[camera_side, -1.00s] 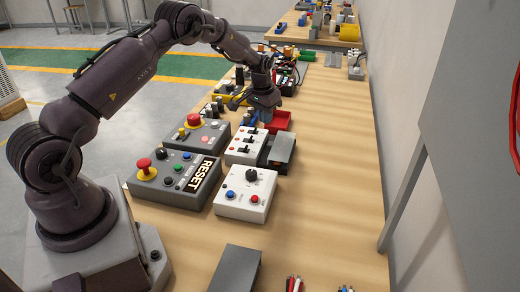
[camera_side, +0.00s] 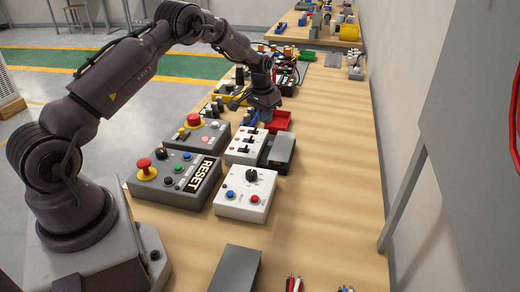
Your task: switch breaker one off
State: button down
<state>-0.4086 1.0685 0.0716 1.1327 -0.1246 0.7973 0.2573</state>
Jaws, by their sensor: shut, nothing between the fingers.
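The white breaker box (camera_side: 243,147) stands in the middle of the long wooden table and has several dark toggle switches on its top. The switch labels are too small to read, so I cannot tell which is breaker one. My gripper (camera_side: 265,118) points down at the far end of this box, close to the farthest switches. Its fingers are shut and empty. I cannot tell whether the fingertips touch a switch.
A dark grey box (camera_side: 279,153) stands right beside the breaker box. A red bin (camera_side: 282,120) is just beyond it. A white knob box (camera_side: 245,196) and the grey RESET box (camera_side: 175,180) are nearer.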

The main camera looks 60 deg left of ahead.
aim_at(259, 133)
jog(key=shift+f, duration=0.4)
jog(key=shift+f, duration=1.15)
jog(key=shift+f, duration=0.25)
jog(key=shift+f, duration=0.25)
jog(key=shift+s+a, duration=0.8)
jog(key=shift+s, duration=0.05)
jog(key=shift+r, duration=3.5)
